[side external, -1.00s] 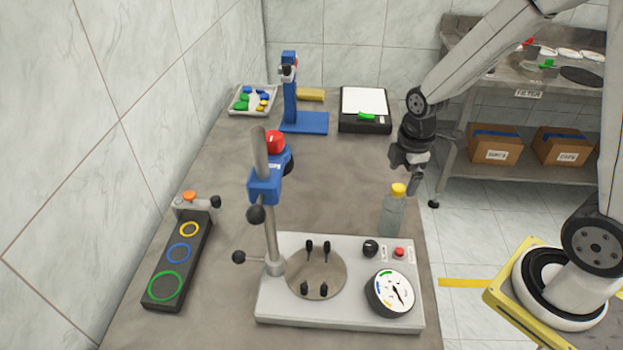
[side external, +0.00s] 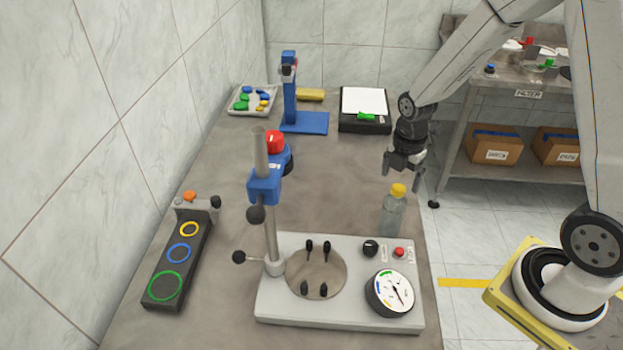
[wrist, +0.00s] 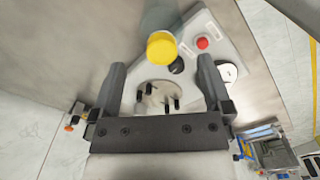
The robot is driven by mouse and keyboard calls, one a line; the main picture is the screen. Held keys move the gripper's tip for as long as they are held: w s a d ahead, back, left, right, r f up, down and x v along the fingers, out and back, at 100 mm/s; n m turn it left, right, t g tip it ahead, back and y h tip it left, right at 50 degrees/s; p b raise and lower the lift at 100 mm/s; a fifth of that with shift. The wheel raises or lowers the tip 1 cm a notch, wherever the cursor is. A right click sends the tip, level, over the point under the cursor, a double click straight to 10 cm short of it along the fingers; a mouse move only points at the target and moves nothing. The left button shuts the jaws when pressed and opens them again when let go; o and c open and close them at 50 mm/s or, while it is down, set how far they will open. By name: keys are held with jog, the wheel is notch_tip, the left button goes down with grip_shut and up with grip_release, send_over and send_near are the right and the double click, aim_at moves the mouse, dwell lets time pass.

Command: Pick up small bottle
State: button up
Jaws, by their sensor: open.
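The small bottle (side external: 393,216) is clear with a yellow cap (side external: 398,190). It stands upright on the table, just behind the grey machine base. In the wrist view its yellow cap (wrist: 161,46) shows beyond the fingertips, between their lines. My gripper (side external: 401,182) is open and empty, above and close to the cap in the side view. In the wrist view my gripper (wrist: 162,72) shows two dark fingers spread apart. I cannot tell how far the fingertips are from the cap.
The machine base (side external: 340,322) with a dial, red button and vertical post stands in front of the bottle. A blue stand (side external: 306,122), a parts tray (side external: 237,107) and a black clipboard box (side external: 364,126) are at the back. The middle of the table is clear.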

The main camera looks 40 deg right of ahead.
aim_at(399, 188)
jog(key=shift+f, duration=0.7)
jog(key=shift+f, duration=0.15)
jog(key=shift+s+f, duration=0.1)
jog(key=shift+f, duration=2.35)
grip_shut()
